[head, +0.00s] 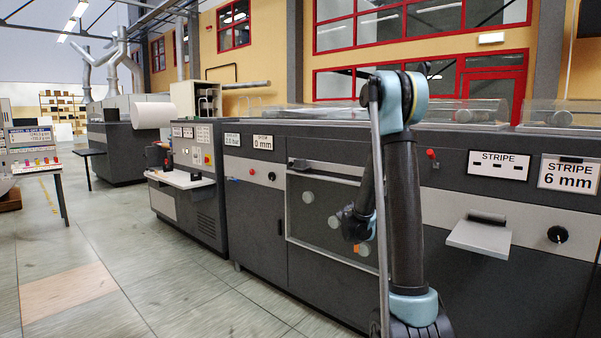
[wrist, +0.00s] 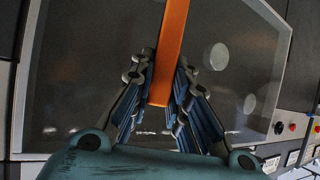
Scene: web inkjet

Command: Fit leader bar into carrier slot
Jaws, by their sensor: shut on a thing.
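An orange bar, which I take for the leader bar (wrist: 171,50), lies between the fingers of my gripper (wrist: 158,85) in the wrist view. It runs from between the fingers up past the top edge of the picture. In the head view my gripper (head: 355,228) is small, partly behind my arm, in front of the machine's framed glass panel (head: 310,240). A small orange patch (head: 357,248) shows at the gripper there. The glass panel (wrist: 80,60) also fills the wrist view behind the bar. I cannot make out the carrier slot in either view.
A grey shelf (head: 478,238) juts from the machine front at the right, below the STRIPE signs (head: 498,165). A control unit with a white shelf (head: 180,179) stands at the left. The floor (head: 170,295) in front of the machines is clear.

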